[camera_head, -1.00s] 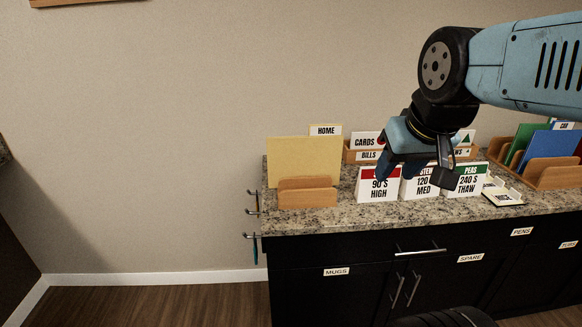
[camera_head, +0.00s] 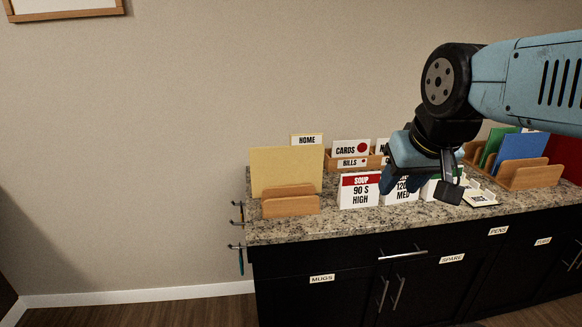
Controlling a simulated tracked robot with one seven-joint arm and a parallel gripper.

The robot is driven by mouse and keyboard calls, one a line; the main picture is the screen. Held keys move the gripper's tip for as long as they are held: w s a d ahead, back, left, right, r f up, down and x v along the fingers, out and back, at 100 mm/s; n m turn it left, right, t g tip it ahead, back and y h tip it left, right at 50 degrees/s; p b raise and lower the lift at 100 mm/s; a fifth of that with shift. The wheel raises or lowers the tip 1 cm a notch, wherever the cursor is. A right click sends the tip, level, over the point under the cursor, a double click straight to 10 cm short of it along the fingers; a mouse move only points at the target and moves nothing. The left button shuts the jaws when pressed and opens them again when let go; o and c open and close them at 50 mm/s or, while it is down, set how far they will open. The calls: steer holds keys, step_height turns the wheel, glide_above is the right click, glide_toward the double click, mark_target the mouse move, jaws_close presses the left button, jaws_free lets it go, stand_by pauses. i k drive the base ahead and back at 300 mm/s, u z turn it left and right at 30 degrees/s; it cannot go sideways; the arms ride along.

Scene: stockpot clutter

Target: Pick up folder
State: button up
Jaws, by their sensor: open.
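A plain tan-yellow folder (camera_head: 286,170) stands upright in a wooden holder (camera_head: 291,205) at the left end of the granite counter. More folders stand in a wooden rack on the right, one green (camera_head: 493,145) and one blue (camera_head: 522,150). My gripper (camera_head: 418,186) is open and empty. It hangs over the middle of the counter, in front of the label cards and to the right of the tan folder, apart from it. Its fingers are dark and partly merge with the cards behind.
Label cards stand along the counter, including a soup card (camera_head: 360,190). A wooden sorter (camera_head: 341,158) with cards is behind them. A HOME sign (camera_head: 307,140) stands behind the tan folder. Hooks (camera_head: 237,223) stick out at the counter's left end. The wall and floor at left are clear.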

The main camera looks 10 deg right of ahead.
mark_target(301, 162)
steer(key=i, duration=0.85)
steer(key=u, duration=0.05)
